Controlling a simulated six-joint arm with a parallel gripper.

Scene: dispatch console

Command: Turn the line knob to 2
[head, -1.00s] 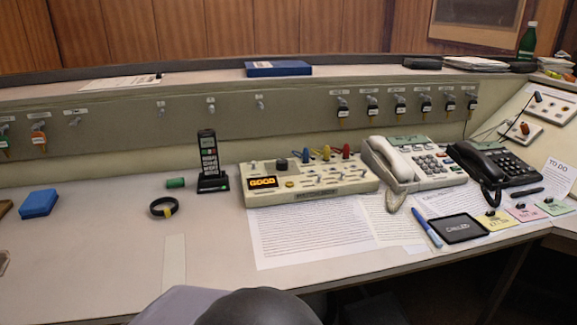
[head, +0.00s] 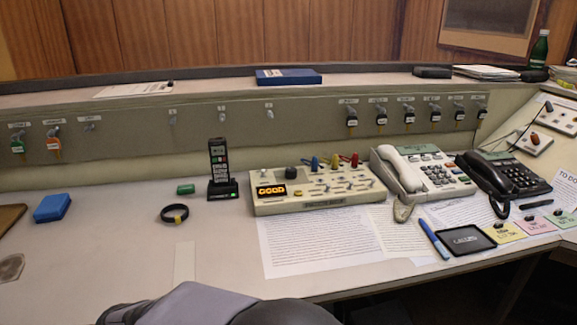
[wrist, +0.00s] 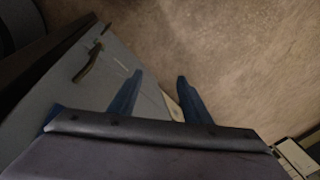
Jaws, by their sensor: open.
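The cream console box (head: 318,198) stands on the desk in the head view. It has an amber display (head: 271,190), a dark round knob (head: 291,172) at its upper left, and several small switches. I cannot read the markings around the knob, so its setting is unclear. My gripper (wrist: 158,82) shows only in the wrist view, with two blue fingers apart and nothing between them. It points at bare brownish floor, away from the console. In the head view only part of my arm shows at the bottom edge.
Blue, yellow and red plugs (head: 334,161) stand behind the box. A white phone (head: 425,175) and a black phone (head: 506,178) are to its right. A cordless handset (head: 219,165) and a black ring (head: 175,214) are to its left. Papers (head: 320,243) lie in front.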

